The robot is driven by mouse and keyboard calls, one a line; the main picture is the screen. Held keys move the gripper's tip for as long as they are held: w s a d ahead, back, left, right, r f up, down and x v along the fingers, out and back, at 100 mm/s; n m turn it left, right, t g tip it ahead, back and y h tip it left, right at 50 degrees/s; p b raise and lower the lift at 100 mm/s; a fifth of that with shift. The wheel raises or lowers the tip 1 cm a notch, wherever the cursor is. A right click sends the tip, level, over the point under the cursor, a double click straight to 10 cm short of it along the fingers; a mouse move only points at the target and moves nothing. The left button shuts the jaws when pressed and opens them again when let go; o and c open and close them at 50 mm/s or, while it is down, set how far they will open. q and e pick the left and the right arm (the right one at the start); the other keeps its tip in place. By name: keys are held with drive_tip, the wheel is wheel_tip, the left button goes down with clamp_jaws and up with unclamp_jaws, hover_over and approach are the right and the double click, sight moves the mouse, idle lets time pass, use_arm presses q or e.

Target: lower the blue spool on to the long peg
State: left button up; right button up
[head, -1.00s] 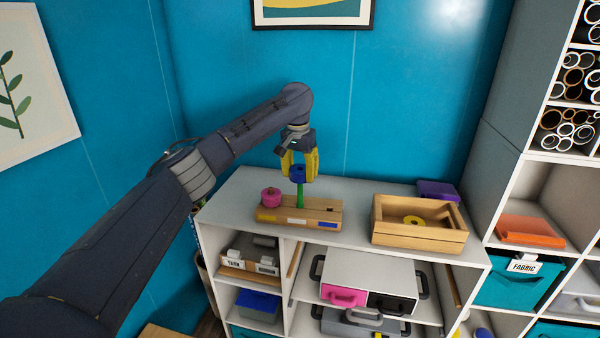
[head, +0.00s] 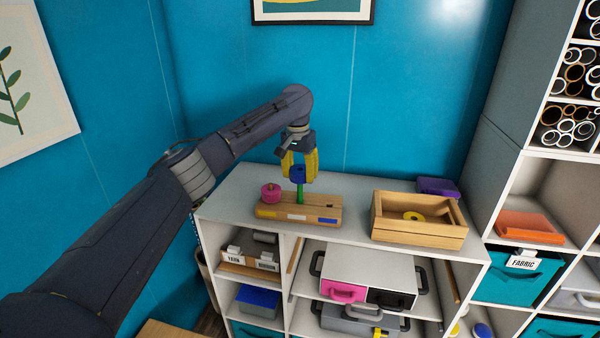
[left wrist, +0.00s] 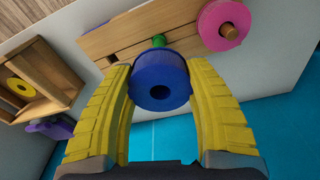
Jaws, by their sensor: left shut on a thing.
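The blue spool (head: 298,173) is held between the yellow fingers of my left gripper (head: 299,177), which is shut on it. In the left wrist view the spool (left wrist: 160,80) faces me with a dark centre hole. The green long peg (head: 300,194) stands upright in the wooden base (head: 328,211), directly below the spool in the head view. In the left wrist view a short piece of the peg (left wrist: 158,41) shows between spool and base. Whether the peg tip is inside the hole is hidden. My right gripper is not in view.
A pink spool (head: 269,195) sits on a wooden peg at the base's left end. An open wooden box (head: 417,235) with a yellow ring (head: 413,216) stands to the right, a purple item (head: 437,187) behind it. The white cabinet top (head: 356,194) is clear between base and box.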

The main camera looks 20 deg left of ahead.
use_arm(q)
drive_tip(key=shift+f, duration=0.3)
drive_tip(key=shift+f, duration=0.6)
drive_tip(key=shift+f, duration=0.25)
idle(0.5)
drive_tip(key=shift+f, duration=0.65)
drive_tip(key=shift+f, duration=0.1)
drive_tip(key=shift+f, duration=0.45)
idle(0.4)
